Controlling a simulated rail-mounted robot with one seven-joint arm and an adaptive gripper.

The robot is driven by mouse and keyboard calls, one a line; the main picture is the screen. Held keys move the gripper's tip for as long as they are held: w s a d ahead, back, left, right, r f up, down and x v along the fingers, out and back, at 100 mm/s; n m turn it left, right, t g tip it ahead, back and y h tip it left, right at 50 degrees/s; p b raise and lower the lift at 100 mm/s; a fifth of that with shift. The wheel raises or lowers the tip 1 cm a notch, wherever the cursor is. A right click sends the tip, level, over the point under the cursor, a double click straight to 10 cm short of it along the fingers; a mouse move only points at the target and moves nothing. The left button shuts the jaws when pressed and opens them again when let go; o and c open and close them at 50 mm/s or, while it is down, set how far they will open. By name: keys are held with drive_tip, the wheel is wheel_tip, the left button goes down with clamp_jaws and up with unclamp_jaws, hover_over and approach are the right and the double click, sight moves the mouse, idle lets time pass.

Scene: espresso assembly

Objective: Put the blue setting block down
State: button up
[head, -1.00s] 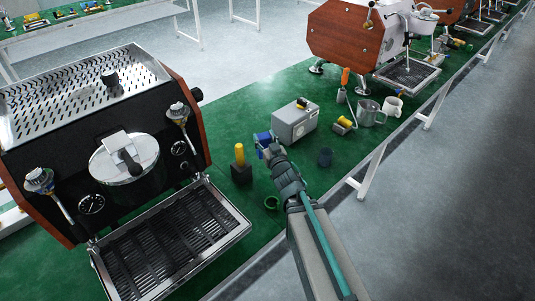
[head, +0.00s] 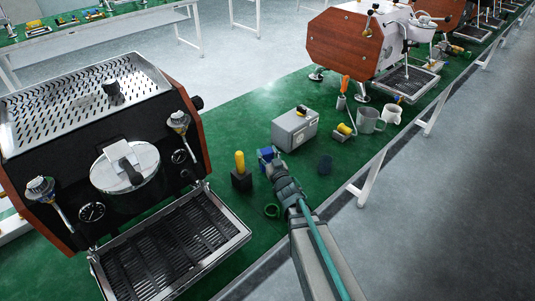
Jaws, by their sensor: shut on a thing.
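The blue setting block (head: 266,155) is at the end of my arm, between a grey metal box and a black block with a yellow handle. My gripper (head: 272,163) is shut on it. The block is low over or on the green bench mat (head: 228,118); I cannot tell whether it touches the mat. My gripper and arm hide part of the block's near side.
The grey box (head: 294,130) stands just right of the block. The yellow-handled black block (head: 240,172) is at left. An espresso machine (head: 125,165) fills the left.

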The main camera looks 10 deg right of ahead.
drive_tip(key=shift+f+b, duration=0.35)
drive_tip(key=shift+f, duration=0.05)
